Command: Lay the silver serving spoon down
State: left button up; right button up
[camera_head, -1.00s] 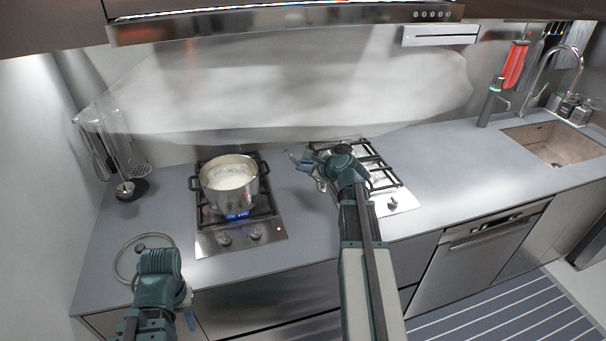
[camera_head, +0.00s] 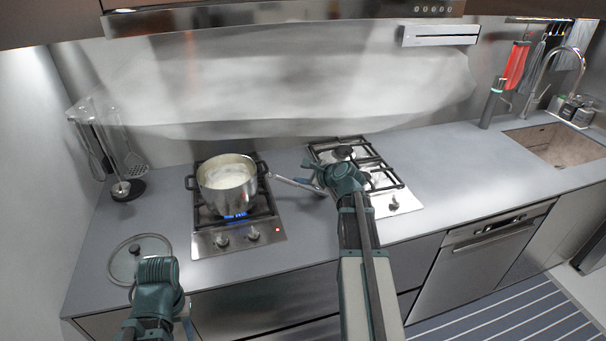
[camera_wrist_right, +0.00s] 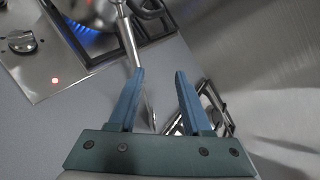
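The silver spoon (camera_head: 288,183) shows in the head view as a thin bar between the pot and my right gripper. In the right wrist view its handle (camera_wrist_right: 128,38) runs down from the pot side and passes behind the left finger. My right gripper (camera_wrist_right: 160,75) is open, with a clear gap between its blue fingers; the handle is by the left fingertip, and I cannot tell if they touch. In the head view the right gripper (camera_head: 308,176) is low over the counter. My left gripper (camera_head: 184,309) is at the front left, its fingers mostly hidden.
A steel pot (camera_head: 228,187) with pale contents stands on the lit left hob (camera_head: 216,243). A gas hob (camera_head: 397,201) is on the right. A glass lid (camera_head: 124,262) and utensil stand (camera_head: 128,190) are at left. The grey counter (camera_head: 450,170) is clear toward the sink.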

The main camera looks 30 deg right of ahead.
jog(key=p+v, duration=0.6)
jog(key=v, duration=0.6)
jog(key=shift+r, duration=0.2)
